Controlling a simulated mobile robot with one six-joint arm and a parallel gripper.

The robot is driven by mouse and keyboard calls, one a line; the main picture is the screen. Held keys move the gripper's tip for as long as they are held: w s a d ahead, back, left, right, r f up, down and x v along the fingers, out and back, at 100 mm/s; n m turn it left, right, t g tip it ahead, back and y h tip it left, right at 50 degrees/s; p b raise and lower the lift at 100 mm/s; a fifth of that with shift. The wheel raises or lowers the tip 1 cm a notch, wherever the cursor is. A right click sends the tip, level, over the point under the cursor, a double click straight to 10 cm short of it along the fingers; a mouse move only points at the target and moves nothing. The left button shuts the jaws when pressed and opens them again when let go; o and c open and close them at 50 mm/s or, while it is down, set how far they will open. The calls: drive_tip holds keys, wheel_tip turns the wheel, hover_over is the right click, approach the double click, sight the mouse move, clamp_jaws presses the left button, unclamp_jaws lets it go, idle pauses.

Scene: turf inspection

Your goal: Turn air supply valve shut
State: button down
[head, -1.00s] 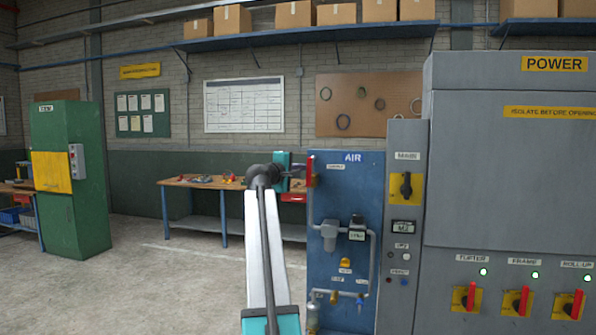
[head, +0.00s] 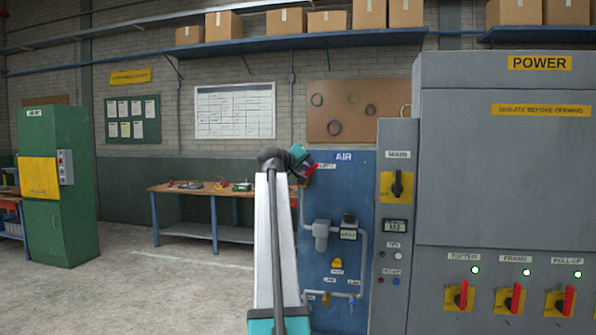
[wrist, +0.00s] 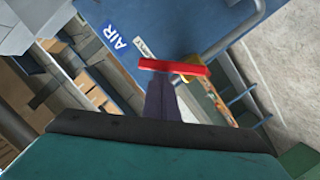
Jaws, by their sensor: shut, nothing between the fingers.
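The red lever of the air supply valve (head: 311,171) sits at the top left of the blue AIR panel (head: 345,210), beside its small label. The lever slants, upper right to lower left, across the vertical pipe line. In the wrist view the red lever (wrist: 174,67) lies almost level while the AIR sign is tilted. My gripper (head: 302,160) is at the lever in the head view. In the wrist view its dark fingers (wrist: 162,88) are together and end right at the lever's middle. Whether they touch it I cannot tell. Nothing is held between them.
The grey POWER cabinet (head: 500,170) with several red switches stands right of the panel. A wooden workbench (head: 212,191) is behind at the left, and a green cabinet (head: 82,215) stands far left. The floor (head: 150,285) between is clear.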

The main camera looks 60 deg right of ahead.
sight(312, 172)
drive_tip(key=shift+s+d+f+m+t+b, duration=0.15)
drive_tip(key=shift+s+f+m+b, duration=0.1)
drive_tip(key=shift+s+m, duration=0.3)
drive_tip(key=shift+s+d+f+m+t+b, duration=0.1)
drive_tip(key=shift+s+f+m+t+b, duration=0.15)
drive_tip(key=shift+m, duration=0.4)
drive_tip(key=shift+s+d+f+m+y+b, duration=0.2)
drive_tip(key=shift+s+f+m+y+b, duration=0.3)
drive_tip(key=shift+m, duration=0.6)
drive_tip(key=shift+s+d+f+m+t, duration=0.1)
drive_tip(key=shift+s+f+m+t, duration=0.4)
drive_tip(key=shift+m+t, duration=0.15)
drive_tip(key=shift+f, duration=0.1)
drive_tip(key=s+a+r, duration=0.3)
drive_tip(key=a+r, duration=0.3)
drive_tip(key=a, duration=0.3)
drive_tip(key=shift+r, duration=0.25)
drive_tip(key=shift+a, duration=0.1)
